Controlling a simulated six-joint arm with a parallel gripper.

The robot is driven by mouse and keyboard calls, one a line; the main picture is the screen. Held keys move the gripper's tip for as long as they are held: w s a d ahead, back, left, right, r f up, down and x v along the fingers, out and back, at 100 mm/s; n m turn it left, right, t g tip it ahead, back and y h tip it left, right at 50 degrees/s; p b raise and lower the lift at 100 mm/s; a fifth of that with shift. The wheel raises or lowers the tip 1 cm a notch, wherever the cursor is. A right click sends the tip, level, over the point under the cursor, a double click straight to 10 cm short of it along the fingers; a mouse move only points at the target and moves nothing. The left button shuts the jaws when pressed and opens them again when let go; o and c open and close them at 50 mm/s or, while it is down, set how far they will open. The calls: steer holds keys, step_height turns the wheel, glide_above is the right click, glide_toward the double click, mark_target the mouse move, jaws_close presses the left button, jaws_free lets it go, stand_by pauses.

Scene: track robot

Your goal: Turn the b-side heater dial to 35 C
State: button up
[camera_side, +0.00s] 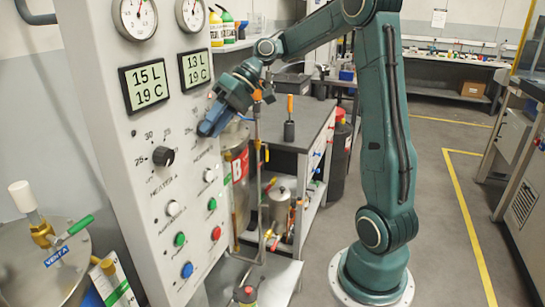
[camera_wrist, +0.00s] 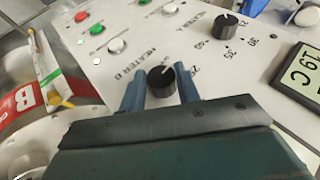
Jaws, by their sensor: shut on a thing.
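The heater B dial (camera_wrist: 161,82) is a round black knob with a white pointer line, on the white panel in the wrist view. Its pointer aims up and slightly right, toward small lettering that I cannot read clearly. My gripper (camera_wrist: 160,88) has its two blue fingers on either side of the dial, shut on it. In the side view my gripper (camera_side: 212,122) is against the panel's right part, hiding the dial. The heater A dial (camera_side: 163,156) is a similar black knob to the left; it also shows in the wrist view (camera_wrist: 226,26).
Two displays are above the dials: the left one (camera_side: 147,83) reads 15 L, 19 C, and the right one (camera_side: 196,69) reads 13 L, 19 C. White, green, red and blue buttons are below the dials. A tank with a red B label (camera_side: 238,168) stands right of the panel.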

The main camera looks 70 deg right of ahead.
steer(key=shift+d+y, duration=0.1)
steer(key=shift+y, duration=0.5)
steer(key=o, duration=1)
steer(key=shift+f, duration=0.1)
steer(key=shift+a+r+n+h, duration=0.15)
steer(key=shift+a+n+h, duration=0.1)
steer(key=shift+h, duration=1.05)
steer(key=shift+a+r+n+h, duration=0.1)
steer(key=shift+a+n+h, duration=0.1)
steer(key=shift+h, duration=1.1)
steer(key=shift+a+n+h, duration=0.2)
steer(key=shift+n+h, duration=0.15)
steer(key=shift+h, duration=1.15)
